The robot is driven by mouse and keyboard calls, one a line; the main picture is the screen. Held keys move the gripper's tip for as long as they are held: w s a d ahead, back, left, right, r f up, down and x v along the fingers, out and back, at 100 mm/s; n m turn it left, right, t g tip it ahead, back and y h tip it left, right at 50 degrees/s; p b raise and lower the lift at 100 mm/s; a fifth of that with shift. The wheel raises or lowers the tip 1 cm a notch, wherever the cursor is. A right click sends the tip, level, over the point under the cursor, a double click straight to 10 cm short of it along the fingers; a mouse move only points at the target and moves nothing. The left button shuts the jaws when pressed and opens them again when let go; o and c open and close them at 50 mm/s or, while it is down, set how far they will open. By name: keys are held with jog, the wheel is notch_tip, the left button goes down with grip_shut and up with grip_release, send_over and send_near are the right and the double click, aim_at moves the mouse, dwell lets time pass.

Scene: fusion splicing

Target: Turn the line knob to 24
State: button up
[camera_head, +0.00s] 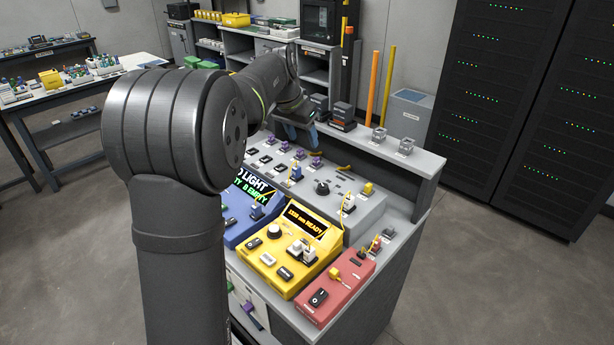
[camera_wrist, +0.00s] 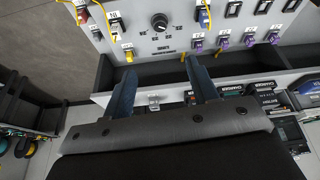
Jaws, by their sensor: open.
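The black round knob (camera_head: 322,188) sits on the sloped grey panel (camera_head: 365,212), right of its middle. In the wrist view the knob (camera_wrist: 159,22) is near the top, with small marks around it that are too small to read. My gripper (camera_wrist: 160,68) is open and empty, its two blue-grey fingers spread apart. The fingertips lie below the knob in the wrist view and do not touch it. In the head view my gripper (camera_head: 300,137) is over the back of the bench, behind the knob and partly hidden by my arm.
Ports with purple and yellow plugs (camera_wrist: 207,17) flank the knob, with loose yellow leads. A yellow box (camera_head: 270,262) with its own knob (camera_head: 274,230), a blue box (camera_head: 240,232) and a red box (camera_head: 335,290) stand in front. A raised shelf (camera_head: 420,160) runs behind the panel.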

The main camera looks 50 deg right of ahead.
jog(key=s+d+f+n+t+y, duration=0.2)
jog(key=s+d+f+n+t, duration=0.15)
jog(key=s+d+n, duration=0.45)
jog(key=n, duration=0.4)
send_near(323, 186)
jog(key=shift+t, duration=0.25)
jog(key=x, duration=0.8)
jog(key=shift+s+f, duration=0.2)
jog(key=shift+f, duration=0.05)
jog(key=c, duration=1)
